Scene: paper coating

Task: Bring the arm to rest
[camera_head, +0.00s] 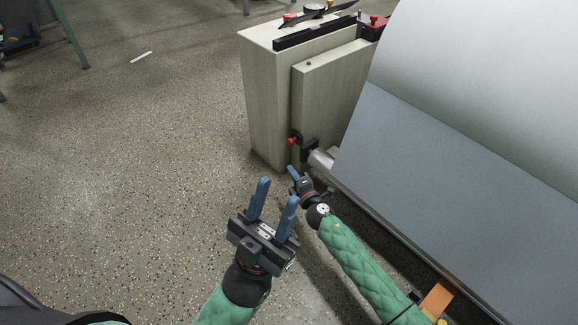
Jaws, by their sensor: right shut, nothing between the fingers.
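My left gripper (278,192) is the lower one, at the middle bottom of the head view. Its two blue fingers point up the picture and stand well apart, with only floor visible between them. My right gripper (293,172) is just above and to the right of it, at the end of a green-sleeved arm. Its blue fingers are together with nothing between them. It is near the foot of the beige machine cabinet (265,100), close in the picture to a silver roller end (321,159). I cannot tell whether it touches.
A large pale roll (500,60) and a grey-blue sheet (450,170) fill the right side. A red knob (292,141) sits on the cabinet's lower edge. An orange piece (437,299) lies at bottom right. The speckled floor (130,160) on the left is mostly clear.

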